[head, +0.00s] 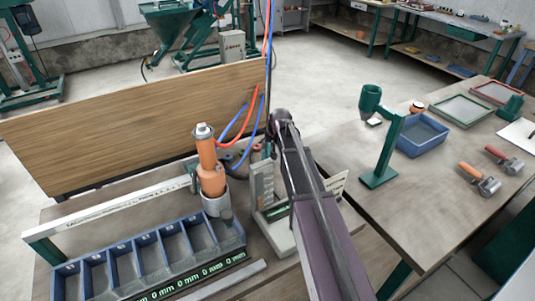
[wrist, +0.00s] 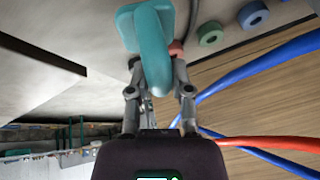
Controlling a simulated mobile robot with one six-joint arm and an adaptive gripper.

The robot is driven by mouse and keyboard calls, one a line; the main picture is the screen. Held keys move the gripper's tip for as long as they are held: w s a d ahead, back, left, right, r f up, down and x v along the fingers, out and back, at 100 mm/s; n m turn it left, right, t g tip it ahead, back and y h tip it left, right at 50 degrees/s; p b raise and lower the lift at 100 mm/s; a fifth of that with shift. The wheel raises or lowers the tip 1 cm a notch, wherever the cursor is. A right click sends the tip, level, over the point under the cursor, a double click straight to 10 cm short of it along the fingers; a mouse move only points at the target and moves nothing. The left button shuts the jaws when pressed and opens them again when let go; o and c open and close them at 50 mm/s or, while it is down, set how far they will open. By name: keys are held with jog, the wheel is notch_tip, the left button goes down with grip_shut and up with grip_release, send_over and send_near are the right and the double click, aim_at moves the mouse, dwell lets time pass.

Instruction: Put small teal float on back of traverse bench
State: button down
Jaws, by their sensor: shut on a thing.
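The small teal float (wrist: 153,55) is in my gripper (wrist: 158,90) in the wrist view. The bench with the long white rail, which I take as the traverse bench (head: 120,205), is at the left in the head view. A wooden board stands along its back edge. Whether the float touches any surface cannot be told.
The wooden board (head: 130,125) rises behind the bench. An orange spray tool (head: 210,170) stands in a cup, with a blue divided bin (head: 150,255) in front. Red and blue hoses (wrist: 265,143) hang close to the gripper. Blue (wrist: 253,14) and green rings (wrist: 210,33) lie nearby.

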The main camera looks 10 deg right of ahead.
aim_at(268, 152)
jog(key=shift+f+b, duration=1.85)
jog(key=shift+f, duration=0.05)
jog(key=shift+f, duration=0.1)
jog(key=c, duration=0.5)
grip_release()
jog(key=shift+c, duration=0.2)
jog(key=p+v, duration=0.3)
jog(key=shift+r, duration=0.4)
jog(key=p+v, duration=0.8)
jog(key=shift+s+r, duration=0.2)
jog(key=shift+s, duration=0.05)
